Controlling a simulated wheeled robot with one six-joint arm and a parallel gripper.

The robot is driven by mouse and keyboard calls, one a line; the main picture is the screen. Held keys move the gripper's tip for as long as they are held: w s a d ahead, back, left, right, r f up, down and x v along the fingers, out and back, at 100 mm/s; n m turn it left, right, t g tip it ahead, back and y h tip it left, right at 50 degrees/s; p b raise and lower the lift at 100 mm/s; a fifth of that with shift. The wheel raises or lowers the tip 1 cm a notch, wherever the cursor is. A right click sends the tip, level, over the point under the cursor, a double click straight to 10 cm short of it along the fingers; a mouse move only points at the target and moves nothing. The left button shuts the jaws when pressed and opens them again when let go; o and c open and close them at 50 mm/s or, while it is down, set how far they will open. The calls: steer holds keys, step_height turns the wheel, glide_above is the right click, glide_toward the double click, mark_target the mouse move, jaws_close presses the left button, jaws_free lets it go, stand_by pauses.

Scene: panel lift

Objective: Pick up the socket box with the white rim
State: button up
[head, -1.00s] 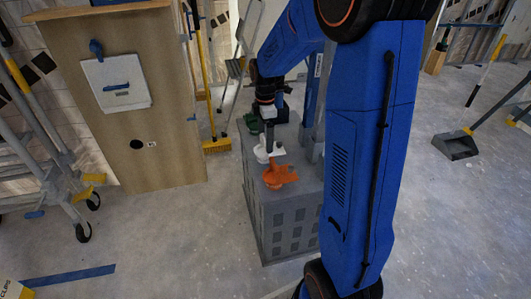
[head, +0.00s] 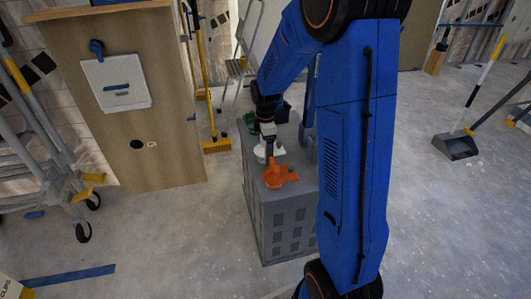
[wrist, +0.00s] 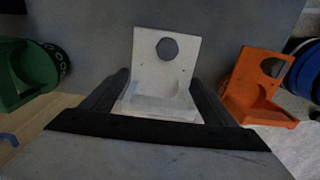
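A white piece (wrist: 160,75) with a flat plate, a round hole and a ledge is in the middle of the wrist view. In the head view the white piece (head: 262,155) is on the grey crate, under my gripper (head: 267,140). My gripper (wrist: 161,85) is open, its dark fingers on the left and right of the white piece. I cannot tell whether they touch it. An orange piece of similar form (wrist: 260,88) is to the right, and a green one (wrist: 24,76) to the left. No box with a distinct white rim can be made out.
The grey crate (head: 285,228) stands on open floor. A wooden panel (head: 165,160) stands left of the crate, with a yellow broom (head: 217,145) close by.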

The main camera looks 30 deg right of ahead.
steer(key=c, duration=1.3)
steer(key=shift+r, duration=5)
steer(key=shift+r, duration=0.1)
